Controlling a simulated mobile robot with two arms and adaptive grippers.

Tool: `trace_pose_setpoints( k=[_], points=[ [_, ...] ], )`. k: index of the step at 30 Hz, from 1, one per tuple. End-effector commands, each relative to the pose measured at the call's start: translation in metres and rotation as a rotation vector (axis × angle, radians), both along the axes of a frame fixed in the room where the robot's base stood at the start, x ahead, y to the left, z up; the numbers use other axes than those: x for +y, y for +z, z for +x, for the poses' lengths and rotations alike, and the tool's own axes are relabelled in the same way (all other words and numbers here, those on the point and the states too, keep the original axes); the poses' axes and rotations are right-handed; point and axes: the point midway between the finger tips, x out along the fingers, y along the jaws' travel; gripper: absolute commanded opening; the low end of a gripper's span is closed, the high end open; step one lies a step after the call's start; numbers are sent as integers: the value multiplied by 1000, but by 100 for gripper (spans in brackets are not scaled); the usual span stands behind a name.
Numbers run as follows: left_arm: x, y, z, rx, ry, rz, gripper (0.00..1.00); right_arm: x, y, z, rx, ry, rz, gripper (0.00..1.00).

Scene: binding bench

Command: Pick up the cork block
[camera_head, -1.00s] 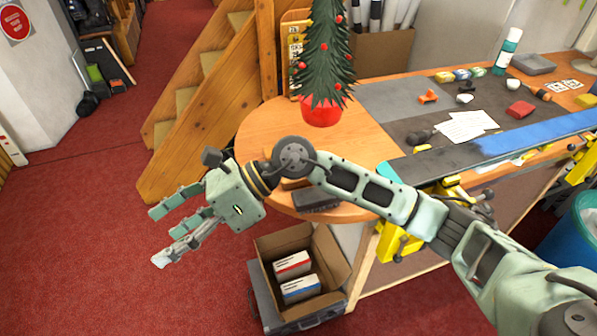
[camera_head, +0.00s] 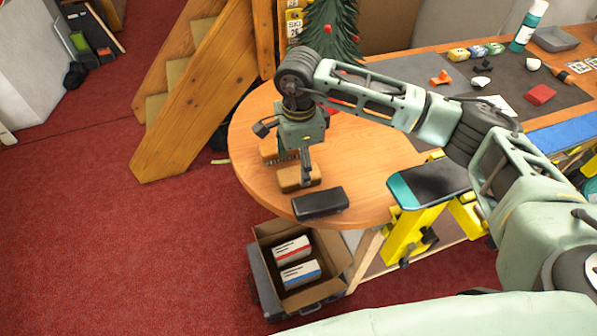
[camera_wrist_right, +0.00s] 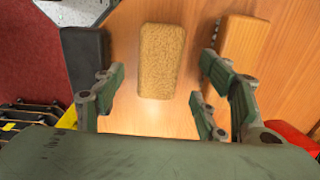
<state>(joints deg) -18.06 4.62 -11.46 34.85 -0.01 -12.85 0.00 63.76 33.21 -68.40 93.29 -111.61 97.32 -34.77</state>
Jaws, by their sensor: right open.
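The cork block (camera_head: 290,183) is a tan rounded block lying on the round wooden end of the bench. In the right wrist view the cork block (camera_wrist_right: 162,55) shows its speckled top, lying lengthwise between the two sides of my open fingers. My right gripper (camera_head: 296,163) points down over it, open and empty; its fingers partly hide the block in the head view. In the wrist view the right gripper (camera_wrist_right: 160,98) has finger pads to the left and right of the block, with gaps on both sides. My left gripper is not in view.
A dark block (camera_head: 320,202) lies close to the cork block, near the bench edge. A wooden brush (camera_wrist_right: 240,55) lies on its other side. A red-potted tree stands behind.

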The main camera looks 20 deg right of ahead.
Motion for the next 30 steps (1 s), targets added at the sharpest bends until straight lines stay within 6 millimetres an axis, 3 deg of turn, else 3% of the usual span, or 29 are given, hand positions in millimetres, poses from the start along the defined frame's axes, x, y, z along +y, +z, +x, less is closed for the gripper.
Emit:
trace_pose_setpoints(
  k=[1, 4, 9, 13, 17, 30],
  points=[
    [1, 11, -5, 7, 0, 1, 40, 1, -3, -4, 6, 0, 0, 66],
    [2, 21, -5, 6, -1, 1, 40, 2, -16, -7, 7, 0, 0, 66],
    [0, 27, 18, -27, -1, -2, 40, 2, -37, -5, 2, -2, 2, 66],
    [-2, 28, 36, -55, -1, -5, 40, 2, -40, -5, 0, 0, 2, 66],
    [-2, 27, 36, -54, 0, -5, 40, 2, -40, -5, 1, 0, 2, 65],
    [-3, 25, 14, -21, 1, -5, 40, 2, -40, -5, 1, -1, 2, 26]
  ],
)
